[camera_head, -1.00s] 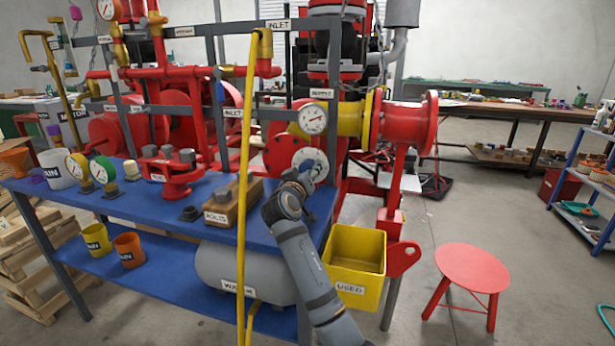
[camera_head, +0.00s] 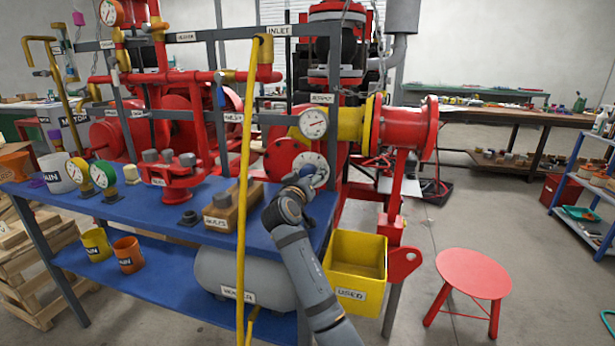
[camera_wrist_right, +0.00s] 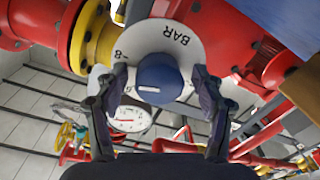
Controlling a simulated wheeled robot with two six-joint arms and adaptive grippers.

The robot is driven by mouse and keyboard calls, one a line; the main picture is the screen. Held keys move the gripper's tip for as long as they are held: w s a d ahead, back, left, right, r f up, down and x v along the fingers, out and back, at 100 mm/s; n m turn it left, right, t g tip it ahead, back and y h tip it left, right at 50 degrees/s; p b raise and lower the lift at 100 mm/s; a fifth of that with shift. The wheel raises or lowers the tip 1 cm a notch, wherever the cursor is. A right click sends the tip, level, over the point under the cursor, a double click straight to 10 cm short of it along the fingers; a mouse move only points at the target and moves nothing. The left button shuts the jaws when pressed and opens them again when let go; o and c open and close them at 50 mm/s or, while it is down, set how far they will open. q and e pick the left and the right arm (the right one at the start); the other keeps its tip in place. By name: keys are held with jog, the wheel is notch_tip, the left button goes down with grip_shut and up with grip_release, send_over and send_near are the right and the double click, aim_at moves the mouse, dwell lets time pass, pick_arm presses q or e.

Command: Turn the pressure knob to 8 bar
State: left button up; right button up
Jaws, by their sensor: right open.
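The pressure knob (camera_wrist_right: 160,78) is blue with a small white mark and sits on a round white dial plate (camera_wrist_right: 148,46) lettered BAR, in the right wrist view. The plate (camera_head: 313,162) also shows in the head view, below a white pressure gauge (camera_head: 313,124). My right gripper (camera_wrist_right: 160,88) is open, with one finger on each side of the knob; I cannot tell whether they touch it. In the head view my right gripper (camera_head: 306,180) is at the dial, and my wrist hides part of it. Most scale marks are hidden or unreadable. My left gripper is not in view.
A blue bench (camera_head: 150,212) carries gauges, a red valve and a wooden block. A yellow hose (camera_head: 246,200) hangs in front of it. A yellow bin (camera_head: 355,275) hangs at its right end. A red stool (camera_head: 473,273) stands on open floor.

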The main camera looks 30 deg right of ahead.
jog(key=v, duration=0.7)
jog(key=shift+s+a, duration=0.15)
jog(key=shift+s, duration=0.05)
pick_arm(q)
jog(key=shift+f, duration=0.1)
pick_arm(e)
jog(key=w+d+n+p, duration=0.2)
jog(key=w+d+p, duration=0.1)
jog(key=p, duration=0.2)
jog(key=w+d+n+p, duration=0.1)
jog(key=w+d+p, duration=0.2)
jog(key=p, duration=0.2)
jog(key=shift+d+r+n+p, duration=0.1)
jog(key=shift+r+n+p, duration=0.05)
jog(key=shift+n+p, duration=0.2)
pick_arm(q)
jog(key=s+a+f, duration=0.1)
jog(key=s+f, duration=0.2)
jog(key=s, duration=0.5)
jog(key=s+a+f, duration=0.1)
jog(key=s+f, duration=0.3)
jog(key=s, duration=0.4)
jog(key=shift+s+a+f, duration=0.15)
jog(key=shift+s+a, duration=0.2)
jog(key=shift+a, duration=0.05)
